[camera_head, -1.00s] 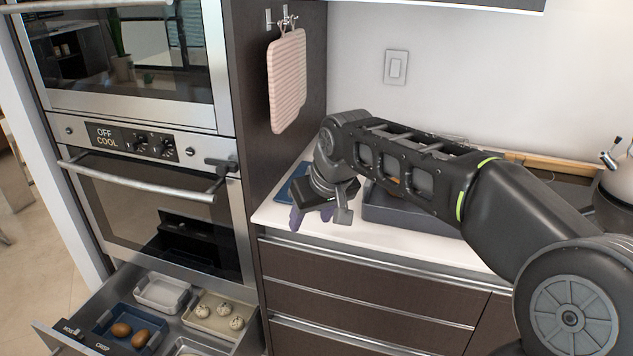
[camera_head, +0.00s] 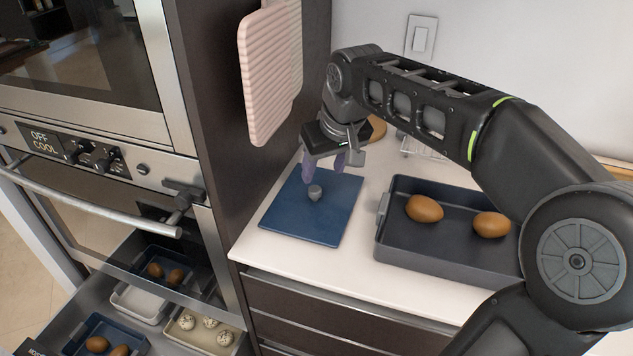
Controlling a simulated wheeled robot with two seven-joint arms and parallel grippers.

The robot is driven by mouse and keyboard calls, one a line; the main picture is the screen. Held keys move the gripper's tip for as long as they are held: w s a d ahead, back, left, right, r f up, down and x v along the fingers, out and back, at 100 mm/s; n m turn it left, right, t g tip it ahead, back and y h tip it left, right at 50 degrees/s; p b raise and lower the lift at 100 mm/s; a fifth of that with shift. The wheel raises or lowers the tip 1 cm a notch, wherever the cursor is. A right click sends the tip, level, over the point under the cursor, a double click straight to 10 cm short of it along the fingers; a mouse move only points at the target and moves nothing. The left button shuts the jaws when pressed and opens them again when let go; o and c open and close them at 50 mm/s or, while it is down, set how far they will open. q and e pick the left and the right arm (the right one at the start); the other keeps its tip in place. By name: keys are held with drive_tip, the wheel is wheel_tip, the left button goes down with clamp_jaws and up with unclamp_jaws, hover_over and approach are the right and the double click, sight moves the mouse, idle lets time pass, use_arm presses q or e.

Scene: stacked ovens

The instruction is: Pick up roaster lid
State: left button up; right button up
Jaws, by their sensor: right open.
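The roaster lid (camera_head: 325,222) is a flat blue rectangle with a small grey knob (camera_head: 315,192) on top. It lies on the white counter, left of the dark roaster pan. My right gripper (camera_head: 324,170) points down just above and behind the knob, over the lid's far half. Its purple fingers are open and hold nothing. Whether a finger touches the lid cannot be told. The dark roaster pan (camera_head: 400,247) holds two brown eggs (camera_head: 424,208). My left gripper is not in view.
The dark cabinet side with a hanging pink mitt (camera_head: 270,75) stands left of the lid. A wire rack (camera_head: 422,150) and a round wooden item (camera_head: 376,128) lie behind. An open drawer with trays of eggs (camera_head: 205,335) is at lower left.

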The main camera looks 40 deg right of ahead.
sight(315, 189)
drive_tip(key=shift+s+a+r, duration=0.1)
drive_tip(key=shift+x, duration=1.3)
drive_tip(key=x, duration=0.5)
drive_tip(key=shift+w, duration=0.25)
drive_tip(key=shift+c, duration=0.2)
clamp_jaws()
